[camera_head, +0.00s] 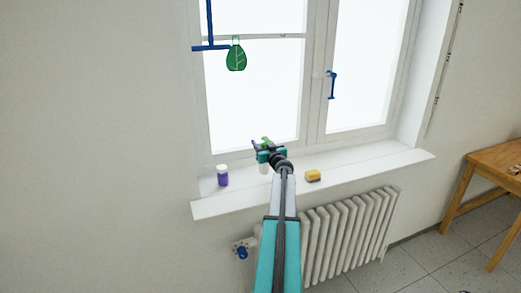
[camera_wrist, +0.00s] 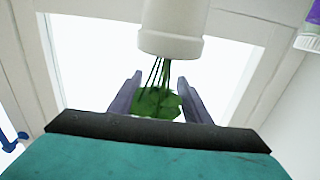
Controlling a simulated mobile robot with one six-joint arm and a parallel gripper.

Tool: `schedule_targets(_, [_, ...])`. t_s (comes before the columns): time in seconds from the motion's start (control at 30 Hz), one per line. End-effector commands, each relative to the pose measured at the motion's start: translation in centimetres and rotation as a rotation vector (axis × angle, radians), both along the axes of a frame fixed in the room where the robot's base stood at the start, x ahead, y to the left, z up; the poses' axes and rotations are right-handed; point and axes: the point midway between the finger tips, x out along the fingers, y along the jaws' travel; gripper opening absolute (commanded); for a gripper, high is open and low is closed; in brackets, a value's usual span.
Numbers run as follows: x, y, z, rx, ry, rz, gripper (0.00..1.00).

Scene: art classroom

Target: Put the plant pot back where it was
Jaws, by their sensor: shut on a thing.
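The plant pot (camera_wrist: 172,25) is white, with green stems and leaves (camera_wrist: 158,102). In the wrist view it appears upside down, rim towards the picture's bottom. My gripper (camera_wrist: 160,78) has its two dark fingers on either side of the stems and leaves, just beyond the pot's rim. It is shut on the plant. In the head view my gripper (camera_head: 258,148) is over the windowsill (camera_head: 365,165), with green leaves at its top and part of the white pot (camera_head: 264,168) below. My arm hides some of the pot; I cannot tell if its base touches the sill.
A purple jar with a white lid (camera_head: 222,176) stands on the sill to the left. A yellow sponge (camera_head: 313,175) lies to the right. A radiator (camera_head: 345,230) is below.

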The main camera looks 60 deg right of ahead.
Motion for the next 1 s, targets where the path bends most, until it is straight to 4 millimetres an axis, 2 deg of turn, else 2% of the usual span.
schedule_targets(0.47, [0.3, -0.5, 0.0, -0.001, -0.001, -0.001, 0.00])
schedule_targets(0.67, [0.8, -1.4, 0.0, -0.001, -0.001, -0.001, 0.00])
schedule_targets(0.9, [0.7, -1.3, -2.8, 0.001, 0.000, -0.001, 0.00])
schedule_targets(1.0, [0.7, -1.3, -3.4, -0.001, -0.001, -0.001, 0.00])
